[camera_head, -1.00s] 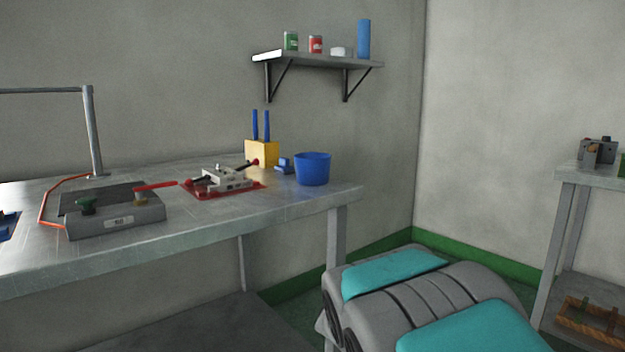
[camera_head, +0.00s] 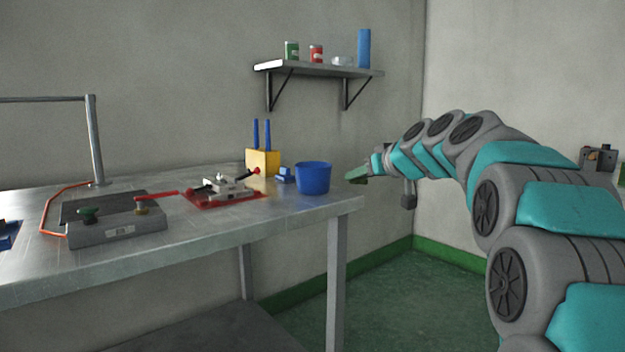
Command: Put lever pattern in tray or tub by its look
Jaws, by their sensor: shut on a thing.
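My gripper (camera_head: 372,168) is off the right end of the bench, just right of the blue tub. It is shut on a small green piece (camera_head: 356,176), which I take to be the lever pattern. The piece points left towards the tub, and its finer look is too small to tell. The blue tub (camera_head: 313,180) stands upright near the bench's right end; its inside is mostly hidden. A blue tray (camera_head: 9,234) is cut off at the left edge of the view.
On the metal bench (camera_head: 250,222) stand a grey plate device (camera_head: 118,226), a metal mould on a red mat (camera_head: 202,203), a yellow block with blue handles (camera_head: 262,163) and a small blue object (camera_head: 286,175). A wall shelf (camera_head: 318,70) hangs above. Bare bench lies before the tub.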

